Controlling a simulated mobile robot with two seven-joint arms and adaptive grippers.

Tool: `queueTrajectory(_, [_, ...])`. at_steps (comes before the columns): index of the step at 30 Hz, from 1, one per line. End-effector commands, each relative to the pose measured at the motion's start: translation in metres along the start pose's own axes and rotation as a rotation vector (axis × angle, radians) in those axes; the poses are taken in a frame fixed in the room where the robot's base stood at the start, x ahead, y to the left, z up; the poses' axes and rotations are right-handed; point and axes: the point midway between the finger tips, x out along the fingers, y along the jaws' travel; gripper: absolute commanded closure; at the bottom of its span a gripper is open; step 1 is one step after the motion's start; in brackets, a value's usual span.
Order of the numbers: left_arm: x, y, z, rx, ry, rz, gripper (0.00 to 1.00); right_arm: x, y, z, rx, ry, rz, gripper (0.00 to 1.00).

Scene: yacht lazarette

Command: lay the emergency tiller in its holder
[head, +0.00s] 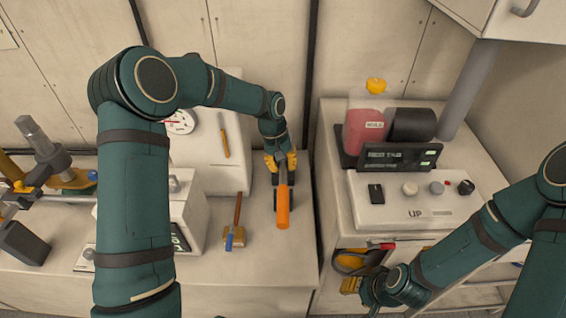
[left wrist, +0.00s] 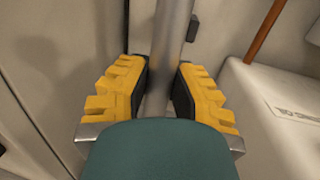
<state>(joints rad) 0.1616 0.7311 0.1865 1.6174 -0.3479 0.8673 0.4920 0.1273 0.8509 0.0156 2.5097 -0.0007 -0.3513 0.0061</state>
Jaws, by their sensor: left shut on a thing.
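The emergency tiller appears to be the bar with the orange grip (head: 283,208) in the head view. In the left wrist view its grey metal tube (left wrist: 174,35) runs between my finger pads. My left gripper (head: 281,165) is shut on this tube, over the right part of the left bench. The orange end points toward the front. Dark pieces show beside the orange grip; I cannot tell whether they are the holder or fingertips. A small dark block (left wrist: 196,28) stands beside the tube in the left wrist view. My right gripper (head: 362,288) is low, partly hidden by its own arm.
A wooden-handled tool with a blue end (head: 236,224) lies left of the tiller. A white gauge box (head: 208,150) stands behind it. A gap separates the left bench from the right cabinet, which carries a control panel (head: 425,205) and a red-filled bottle (head: 366,125).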

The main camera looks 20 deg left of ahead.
Motion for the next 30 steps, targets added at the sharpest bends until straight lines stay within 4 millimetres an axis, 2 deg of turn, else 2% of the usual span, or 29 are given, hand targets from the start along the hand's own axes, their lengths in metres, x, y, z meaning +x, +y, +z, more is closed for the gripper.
queueTrajectory(15, [0.042, -0.007, -0.004, 0.001, 0.001, 0.001, 1.00, 0.025, 0.009, 0.002, -0.003, 0.000, 0.000, 0.53])
queueTrajectory(21, [0.049, -0.009, -0.005, 0.001, 0.002, 0.002, 1.00, 0.029, 0.011, 0.001, -0.004, 0.003, 0.000, 0.53])
queueTrajectory(30, [0.049, -0.009, -0.005, 0.001, 0.003, 0.002, 1.00, 0.029, 0.011, 0.001, -0.004, 0.004, 0.000, 0.53])
